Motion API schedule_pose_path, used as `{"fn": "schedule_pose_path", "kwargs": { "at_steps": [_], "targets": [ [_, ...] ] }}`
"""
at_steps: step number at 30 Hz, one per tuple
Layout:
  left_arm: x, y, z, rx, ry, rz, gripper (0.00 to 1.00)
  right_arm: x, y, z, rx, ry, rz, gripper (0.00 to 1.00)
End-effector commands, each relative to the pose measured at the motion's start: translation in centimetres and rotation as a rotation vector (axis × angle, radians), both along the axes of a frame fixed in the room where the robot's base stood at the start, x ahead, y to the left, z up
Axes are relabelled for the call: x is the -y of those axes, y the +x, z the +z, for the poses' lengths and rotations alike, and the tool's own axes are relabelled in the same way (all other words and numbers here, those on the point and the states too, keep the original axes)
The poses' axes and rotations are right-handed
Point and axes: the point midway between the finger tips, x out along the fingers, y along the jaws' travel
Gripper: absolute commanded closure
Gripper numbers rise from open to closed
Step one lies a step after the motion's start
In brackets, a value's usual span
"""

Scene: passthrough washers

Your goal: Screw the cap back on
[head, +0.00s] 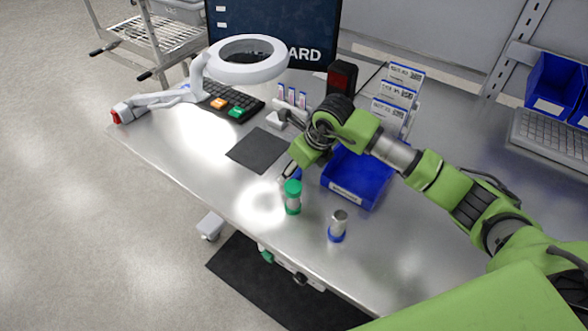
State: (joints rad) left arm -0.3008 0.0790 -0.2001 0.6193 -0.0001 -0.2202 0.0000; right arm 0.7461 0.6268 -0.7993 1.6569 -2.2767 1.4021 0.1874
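A small jar (338,227) with a blue base and a bare silver-grey top stands upright near the table's front edge. No cap shows on it. My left gripper is not in view.
A blue bin (352,179) stands right of my gripper. A dark mat (257,150), keyboard (229,101), magnifier lamp (247,60) and small vials (291,96) lie left and behind. The metal table (215,180) is bare at front left.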

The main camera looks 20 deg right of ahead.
Motion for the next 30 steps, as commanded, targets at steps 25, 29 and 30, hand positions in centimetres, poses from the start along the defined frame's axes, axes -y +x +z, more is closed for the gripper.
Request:
{"fn": "schedule_pose_path", "kwargs": {
  "at_steps": [25, 29, 30],
  "targets": [
    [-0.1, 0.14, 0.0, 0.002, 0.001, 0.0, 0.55, -0.03, 0.11, -0.24, 0.002, -0.001, 0.001, 0.8],
    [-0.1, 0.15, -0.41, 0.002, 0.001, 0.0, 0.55, -0.04, 0.21, 0.18, 0.005, 0.0, 0.0, 0.8],
    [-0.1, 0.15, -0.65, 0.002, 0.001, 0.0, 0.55, -0.02, 0.23, 0.43, 0.005, -0.001, 0.0, 0.8]
  ]
}}
